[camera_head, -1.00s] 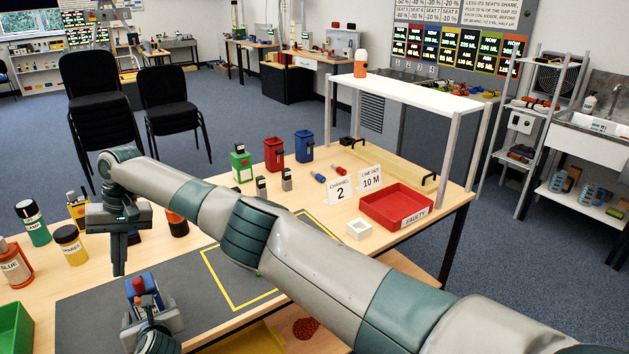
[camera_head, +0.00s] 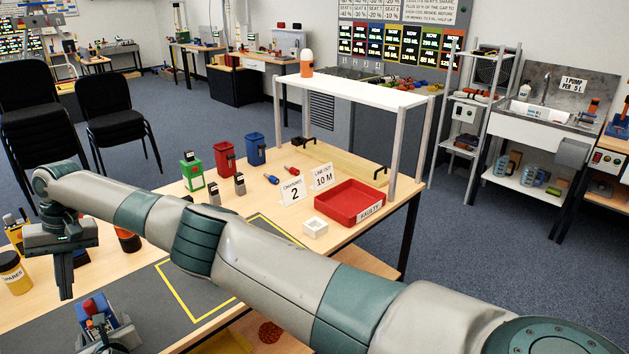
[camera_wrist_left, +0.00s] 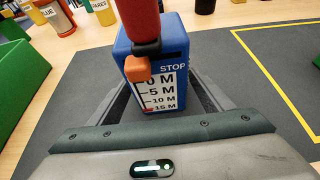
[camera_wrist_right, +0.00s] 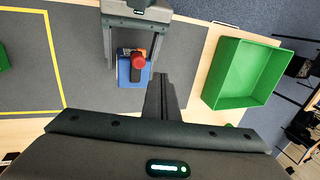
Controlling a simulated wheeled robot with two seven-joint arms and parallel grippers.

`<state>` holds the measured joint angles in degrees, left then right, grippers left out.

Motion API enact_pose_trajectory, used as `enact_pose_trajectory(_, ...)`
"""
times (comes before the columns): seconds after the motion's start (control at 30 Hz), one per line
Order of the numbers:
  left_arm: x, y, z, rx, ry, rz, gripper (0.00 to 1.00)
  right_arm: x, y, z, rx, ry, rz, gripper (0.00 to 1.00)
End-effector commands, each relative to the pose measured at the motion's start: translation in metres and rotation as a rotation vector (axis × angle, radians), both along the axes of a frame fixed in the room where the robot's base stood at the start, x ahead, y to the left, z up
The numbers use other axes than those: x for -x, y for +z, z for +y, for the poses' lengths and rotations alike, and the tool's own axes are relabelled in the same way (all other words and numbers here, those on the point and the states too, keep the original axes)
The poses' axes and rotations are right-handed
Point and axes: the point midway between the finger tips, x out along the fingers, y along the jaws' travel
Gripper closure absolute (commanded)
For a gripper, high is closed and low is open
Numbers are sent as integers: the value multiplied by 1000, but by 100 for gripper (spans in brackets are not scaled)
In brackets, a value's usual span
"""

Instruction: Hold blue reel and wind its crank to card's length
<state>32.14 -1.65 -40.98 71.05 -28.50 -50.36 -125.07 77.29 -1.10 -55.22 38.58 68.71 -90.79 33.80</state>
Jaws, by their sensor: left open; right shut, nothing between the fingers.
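The blue reel (camera_head: 83,312) stands upright on the dark mat. It has a red handle (camera_wrist_left: 140,20), an orange knob (camera_wrist_left: 137,69) and a white scale (camera_wrist_left: 163,90) reading 0 M to 15 M, with a small red mark beside 15 M. My left gripper (camera_wrist_left: 150,100) is open, its fingers on either side of the reel. My right gripper (camera_head: 66,292) is shut and empty, above and beside the reel; its fingers (camera_wrist_right: 162,97) point down at the mat in the right wrist view. The white card (camera_head: 322,178) reads LINE OUT 10 M, beside the CHANNEL 2 card (camera_head: 292,191).
A red FAULTY tray (camera_head: 350,203), a small white block (camera_head: 315,227) and red, blue and green reels stand farther back. A green bin (camera_wrist_right: 240,72) is near the mat. A white shelf (camera_head: 350,90) rises at the back. The yellow-outlined mat area is empty.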

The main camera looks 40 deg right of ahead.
Motion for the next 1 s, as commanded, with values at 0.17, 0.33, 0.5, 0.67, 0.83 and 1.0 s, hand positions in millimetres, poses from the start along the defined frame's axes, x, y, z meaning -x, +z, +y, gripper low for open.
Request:
enact_pose_trajectory(0.17,0,1,0,-1,0,0,27,0,5,0,0,0,0,100)
enact_pose_trajectory(0.33,0,0,0,0,0,-1,27,0,5,0,0,0,0,100)
enact_pose_trajectory(0.5,0,0,0,0,0,0,27,0,5,0,0,0,0,100)
enact_pose_trajectory(0.67,0,0,0,0,0,0,60,0,5,0,0,0,0,100)
enact_pose_trajectory(0.83,0,0,0,0,0,0,72,0,5,0,0,0,0,100)
enact_pose_trajectory(1.0,0,0,0,0,0,0,72,0,5,0,0,0,0,100)
